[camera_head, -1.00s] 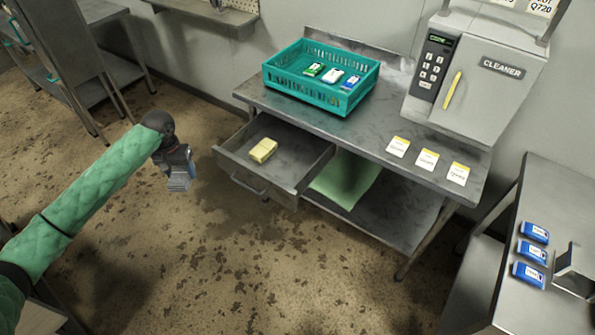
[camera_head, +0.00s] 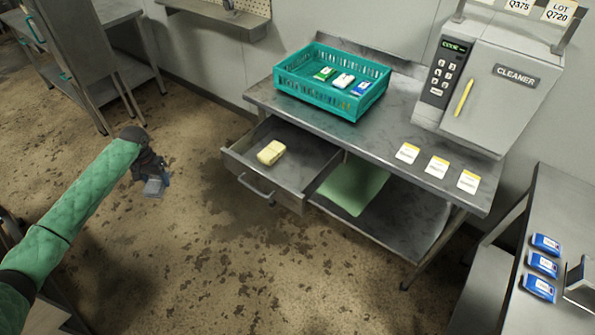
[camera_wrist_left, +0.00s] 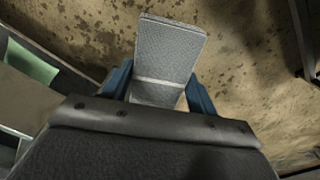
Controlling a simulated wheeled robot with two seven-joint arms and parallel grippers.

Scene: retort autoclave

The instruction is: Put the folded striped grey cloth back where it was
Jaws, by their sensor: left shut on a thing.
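My left gripper (camera_head: 154,185) is left of the open drawer, in the air above the floor. It is shut on the folded striped grey cloth (camera_wrist_left: 168,58), which sticks out past the blue fingers in the left wrist view. The cloth is grey with a pale stripe across it; it also shows small below the gripper in the head view (camera_head: 153,188). The open drawer (camera_head: 228,160) under the steel table holds a pale yellow folded block (camera_head: 270,152). My right gripper is not in view.
A teal crate (camera_head: 322,103) with several packets stands on the steel table (camera_head: 395,125). Beside it are a cleaner machine (camera_head: 505,95) and white-yellow cards (camera_head: 437,167). A green sheet (camera_head: 352,188) lies on the lower shelf. Blue packs (camera_head: 541,265) lie on the right table. The floor before the drawer is clear.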

